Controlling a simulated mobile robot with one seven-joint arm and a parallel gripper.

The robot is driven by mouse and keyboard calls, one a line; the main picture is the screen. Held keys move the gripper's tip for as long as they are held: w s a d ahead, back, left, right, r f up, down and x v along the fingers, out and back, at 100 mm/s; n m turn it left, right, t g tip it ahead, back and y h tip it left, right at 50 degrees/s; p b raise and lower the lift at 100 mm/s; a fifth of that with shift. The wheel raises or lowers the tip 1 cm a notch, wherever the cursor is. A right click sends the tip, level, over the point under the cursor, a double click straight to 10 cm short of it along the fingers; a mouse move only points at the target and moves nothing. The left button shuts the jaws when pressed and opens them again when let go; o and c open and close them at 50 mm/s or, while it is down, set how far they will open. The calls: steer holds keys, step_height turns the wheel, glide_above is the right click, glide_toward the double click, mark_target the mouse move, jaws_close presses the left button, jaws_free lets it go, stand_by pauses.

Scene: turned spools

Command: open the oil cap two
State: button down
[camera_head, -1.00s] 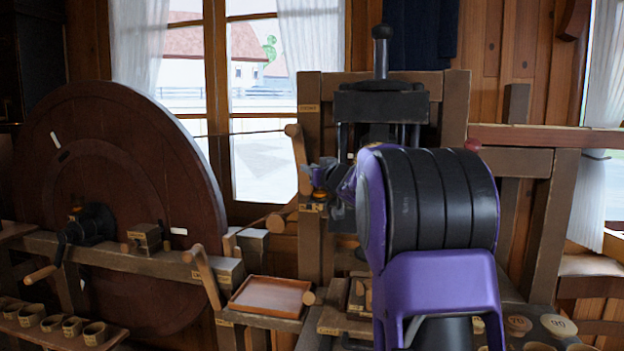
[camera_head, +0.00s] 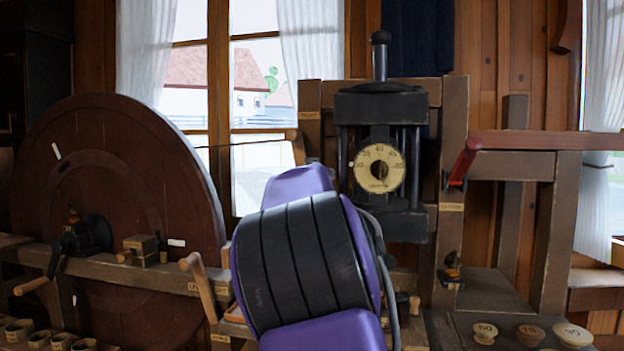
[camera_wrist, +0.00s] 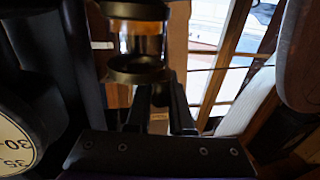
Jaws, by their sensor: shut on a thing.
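In the wrist view an oil cup (camera_wrist: 140,45) with an amber glass and dark round ends stands just beyond my gripper (camera_wrist: 161,90). My gripper's two dark fingers are close together at the cup's dark round cap (camera_wrist: 137,68), and it appears shut on that cap. Whether the cap is tilted or loose I cannot tell. In the head view my arm hides the gripper and this cup. A second oil cup (camera_head: 452,262) sits on the right post of the press frame. Another (camera_head: 73,215) sits above the big wheel's bearing on the left.
The press with its dial (camera_head: 379,168) stands right behind my arm; the dial's edge also shows in the wrist view (camera_wrist: 15,140). A red-handled lever (camera_head: 464,161) juts out on the right. The big wheel (camera_head: 120,180) stands left. Round weights (camera_head: 530,335) lie front right.

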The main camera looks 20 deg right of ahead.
steer(key=m+g+h+p, duration=0.3)
steer(key=w+d+m+g+h+p, duration=0.1)
steer(key=m+g+h+p, duration=0.2)
steer(key=p, duration=0.1)
steer(key=m+g+h+p, duration=0.3)
steer(key=g+h, duration=0.1)
steer(key=shift+w+d+r, duration=0.15)
steer(key=shift+w+d, duration=0.1)
steer(key=shift+d, duration=0.05)
steer(key=shift+m+p, duration=0.3)
steer(key=shift+p, duration=0.05)
stand_by(0.4)
steer(key=c, duration=0.8)
jaws_free()
steer(key=shift+d, duration=0.1)
